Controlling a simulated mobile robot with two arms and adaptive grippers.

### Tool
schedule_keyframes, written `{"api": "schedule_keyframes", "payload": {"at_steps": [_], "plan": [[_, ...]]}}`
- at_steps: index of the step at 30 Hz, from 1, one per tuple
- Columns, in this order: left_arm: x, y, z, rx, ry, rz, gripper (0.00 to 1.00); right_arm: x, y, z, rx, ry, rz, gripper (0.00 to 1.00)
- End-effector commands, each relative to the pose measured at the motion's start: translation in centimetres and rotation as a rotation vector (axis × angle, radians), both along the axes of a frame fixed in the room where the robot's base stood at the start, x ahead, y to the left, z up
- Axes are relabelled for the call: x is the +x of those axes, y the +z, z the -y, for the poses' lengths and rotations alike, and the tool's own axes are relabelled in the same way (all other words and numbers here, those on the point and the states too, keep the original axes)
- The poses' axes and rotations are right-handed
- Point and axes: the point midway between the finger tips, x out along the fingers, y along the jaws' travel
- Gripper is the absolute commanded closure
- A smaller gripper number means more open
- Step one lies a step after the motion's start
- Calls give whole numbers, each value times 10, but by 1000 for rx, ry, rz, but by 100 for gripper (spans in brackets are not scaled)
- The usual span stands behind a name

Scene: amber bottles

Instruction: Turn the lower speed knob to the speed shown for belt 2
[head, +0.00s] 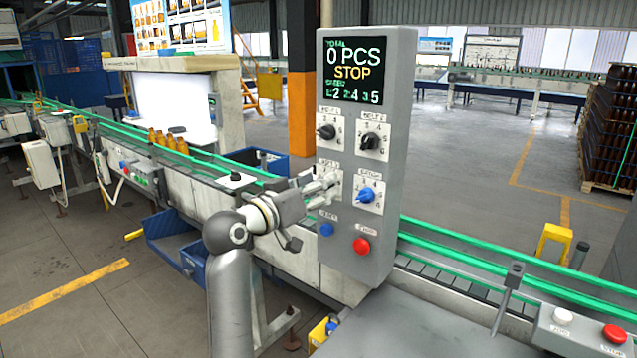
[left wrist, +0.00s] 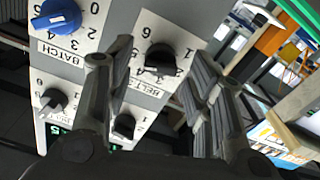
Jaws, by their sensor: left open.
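The grey control panel (head: 382,240) stands in the middle of the head view. Its screen (head: 354,69) reads 0 PCS, STOP and speeds 1:2, 2:4, 3:5. The lower speed knob (left wrist: 160,57) is black on a white numbered dial; it shows in the left wrist view, upside down. In the head view my gripper hides it. Its exact pointer setting is unclear. My left gripper (head: 326,188) is open at the panel, and in the left wrist view its fingers (left wrist: 156,66) appear on either side of this knob. I cannot tell whether they touch it. My right gripper is out of view.
Two black knobs (head: 326,132) (head: 371,142) sit above. A blue batch knob (head: 367,195) is close on the right. A blue button (head: 326,230) and a red button (head: 362,246) sit below. The conveyor (head: 225,170) runs behind the panel.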

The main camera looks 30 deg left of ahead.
Motion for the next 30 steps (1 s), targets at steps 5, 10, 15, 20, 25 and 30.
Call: {"api": "schedule_keyframes", "payload": {"at_steps": [5,10,15,20,25,30], "plan": [[6,0,1,-1,-1,1,51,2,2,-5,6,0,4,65],[6,0,1,0,0,1,51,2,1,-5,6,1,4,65],[6,0,1,0,0,1,69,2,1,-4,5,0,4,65],[6,0,1,0,0,1,90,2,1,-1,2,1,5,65],[6,0,1,-3,0,1,97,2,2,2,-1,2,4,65],[6,1,0,-33,1,-4,97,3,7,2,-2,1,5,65]]}}
